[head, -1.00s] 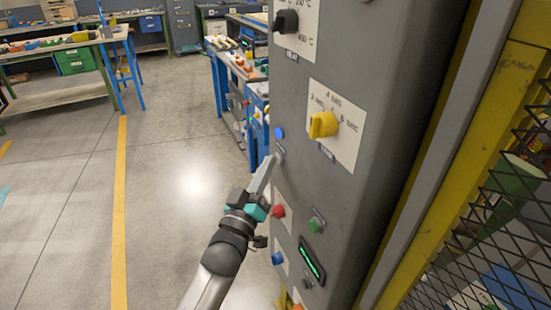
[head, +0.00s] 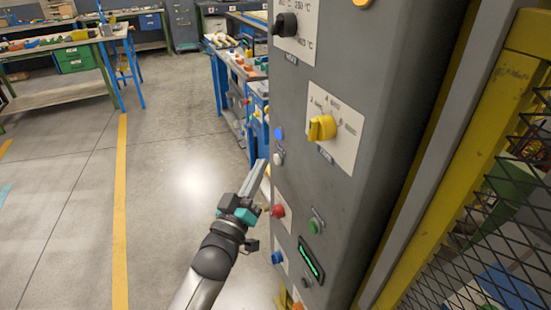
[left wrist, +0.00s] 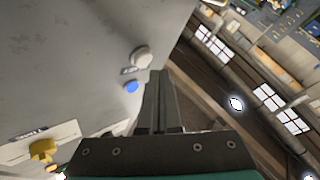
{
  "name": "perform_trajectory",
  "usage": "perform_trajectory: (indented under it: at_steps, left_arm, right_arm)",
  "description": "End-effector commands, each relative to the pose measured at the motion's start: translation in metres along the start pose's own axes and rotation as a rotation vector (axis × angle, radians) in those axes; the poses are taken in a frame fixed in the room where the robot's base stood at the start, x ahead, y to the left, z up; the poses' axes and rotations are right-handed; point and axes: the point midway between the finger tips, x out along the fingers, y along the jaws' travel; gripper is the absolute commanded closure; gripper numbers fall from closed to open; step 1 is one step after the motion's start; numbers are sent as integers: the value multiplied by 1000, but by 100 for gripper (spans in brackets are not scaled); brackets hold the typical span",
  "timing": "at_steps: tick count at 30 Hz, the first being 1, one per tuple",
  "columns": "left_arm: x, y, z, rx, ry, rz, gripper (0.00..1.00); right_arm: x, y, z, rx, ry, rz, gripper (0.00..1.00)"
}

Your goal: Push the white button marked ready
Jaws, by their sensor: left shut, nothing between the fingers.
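The white button (head: 278,158) sits on the grey control cabinet (head: 375,120), just below a lit blue lamp (head: 280,133). In the left wrist view the white button (left wrist: 142,57) and the blue lamp (left wrist: 132,87) show beside my fingers. My left gripper (head: 262,163) is shut and empty. Its fingertips point up, a little left of and below the button, with a visible gap between them. The gripper also shows in the left wrist view (left wrist: 158,75). The label by the button is too small to read. My right gripper is not in view.
A yellow knob (head: 322,128) is to the right, and a black knob (head: 286,24) above. A red button (head: 278,210), a green button (head: 316,226) and a blue button (head: 277,257) are lower down. A yellow frame with mesh (head: 470,150) stands right. Open floor lies left.

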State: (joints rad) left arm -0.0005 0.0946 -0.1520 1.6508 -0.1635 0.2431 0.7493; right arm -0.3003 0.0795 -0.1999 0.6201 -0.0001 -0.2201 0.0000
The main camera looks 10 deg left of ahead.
Motion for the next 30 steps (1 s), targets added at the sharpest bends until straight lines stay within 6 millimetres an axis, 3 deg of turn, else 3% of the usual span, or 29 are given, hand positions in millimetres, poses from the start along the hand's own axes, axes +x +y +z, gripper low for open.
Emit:
perform_trajectory:
  at_steps: [15,30]
  left_arm:
    - [-32,-23,-24,1,0,0,100]
    - [-32,-24,-24,0,0,0,100]
  right_arm:
    - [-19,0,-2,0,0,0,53]
    - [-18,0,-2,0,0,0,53]
